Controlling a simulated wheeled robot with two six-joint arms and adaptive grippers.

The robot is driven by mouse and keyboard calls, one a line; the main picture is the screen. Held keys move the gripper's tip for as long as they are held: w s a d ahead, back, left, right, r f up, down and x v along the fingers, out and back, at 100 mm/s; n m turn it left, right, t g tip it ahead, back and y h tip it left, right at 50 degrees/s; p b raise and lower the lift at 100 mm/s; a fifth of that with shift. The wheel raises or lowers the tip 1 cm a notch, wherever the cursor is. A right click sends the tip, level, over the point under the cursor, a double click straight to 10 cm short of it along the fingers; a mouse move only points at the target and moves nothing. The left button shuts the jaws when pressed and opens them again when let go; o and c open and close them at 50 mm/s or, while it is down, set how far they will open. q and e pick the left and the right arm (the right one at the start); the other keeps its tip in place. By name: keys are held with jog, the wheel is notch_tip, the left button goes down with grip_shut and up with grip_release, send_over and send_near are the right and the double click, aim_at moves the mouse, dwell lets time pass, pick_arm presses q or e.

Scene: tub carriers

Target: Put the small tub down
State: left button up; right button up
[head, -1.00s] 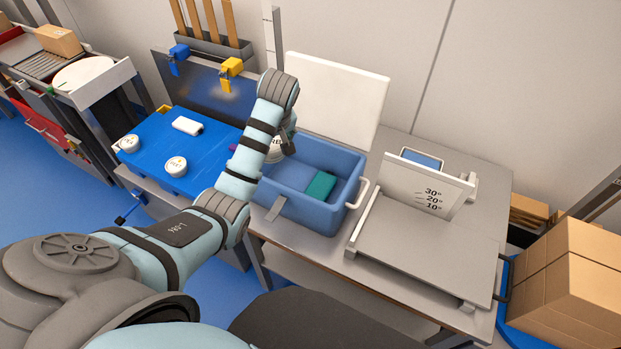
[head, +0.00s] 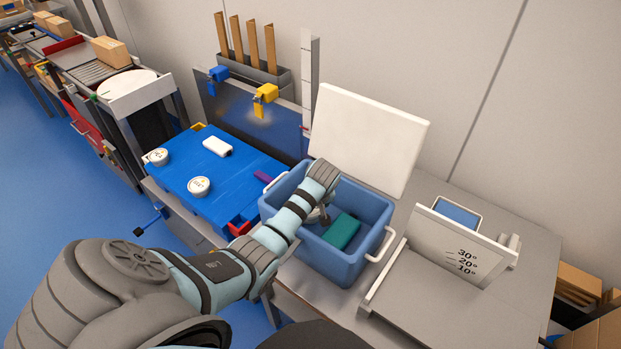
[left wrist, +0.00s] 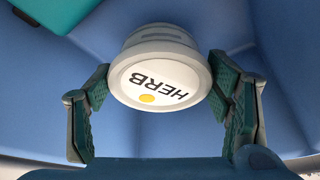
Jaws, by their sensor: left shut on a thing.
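My left gripper (left wrist: 160,88) is shut on a small white tub (left wrist: 160,70) marked HERB, with a yellow dot on its lid. The two dark green fingers hold it from either side. In the head view the left gripper (head: 322,213) reaches down inside the blue bin (head: 328,262), mostly hidden by my wrist. Only a pale sliver of the tub shows there, beside the teal block (head: 343,231). The blue bin wall and floor fill the left wrist view. I cannot tell whether the tub touches the bin floor. My right gripper is not in view.
A blue surface (head: 214,170) left of the bin carries two white round tubs, one of them nearer (head: 199,186), and a white block (head: 217,146). A white panel (head: 368,135) stands behind the bin. A grey angled stand (head: 455,250) is to its right.

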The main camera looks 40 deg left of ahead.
pick_arm(q)
notch_tip(320, 180, down, 3)
jog(key=shift+s+f+b, duration=0.1)
jog(key=shift+b, duration=0.3)
jog(key=o, duration=1.1)
jog(key=shift+o, duration=0.2)
jog(key=p+v, duration=0.4)
jog(key=v, duration=0.8)
jog(key=shift+r, duration=0.25)
jog(key=shift+a, duration=0.1)
